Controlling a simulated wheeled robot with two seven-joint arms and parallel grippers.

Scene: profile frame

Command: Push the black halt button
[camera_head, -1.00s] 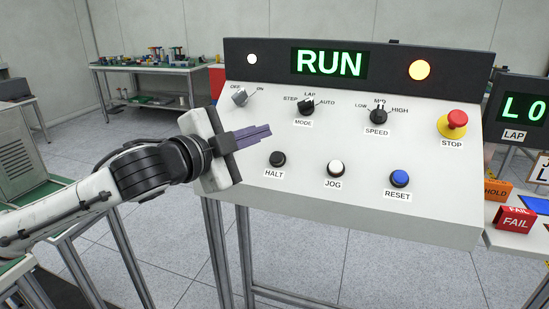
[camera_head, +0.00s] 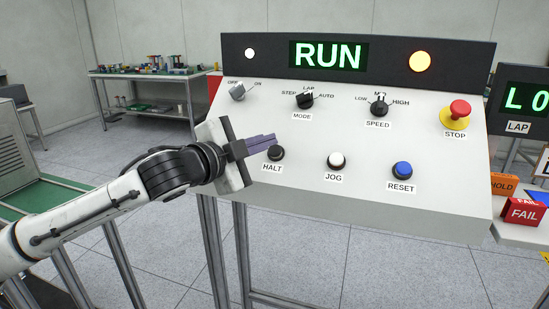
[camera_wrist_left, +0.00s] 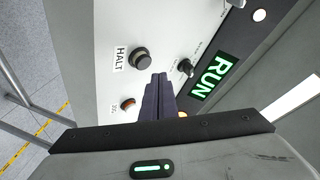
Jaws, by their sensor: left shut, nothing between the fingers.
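The black halt button (camera_head: 275,153) is at the lower left of the sloped control panel (camera_head: 320,130), above its HALT label. It also shows in the wrist view (camera_wrist_left: 140,59), left of the fingertips. My left gripper (camera_head: 272,138) is shut and empty, with its purple-grey fingers pointing right. In the head view the fingertips appear just above the button; in the wrist view (camera_wrist_left: 158,78) they are beside it. I cannot tell how far they stand from the panel face. My right gripper is out of view.
The white jog button (camera_head: 336,160) and blue reset button (camera_head: 402,170) lie right of the halt button. Knobs, including the mode knob (camera_head: 304,100), sit above. A red stop button (camera_head: 459,109) is at the right. The display (camera_head: 327,56) reads RUN in green.

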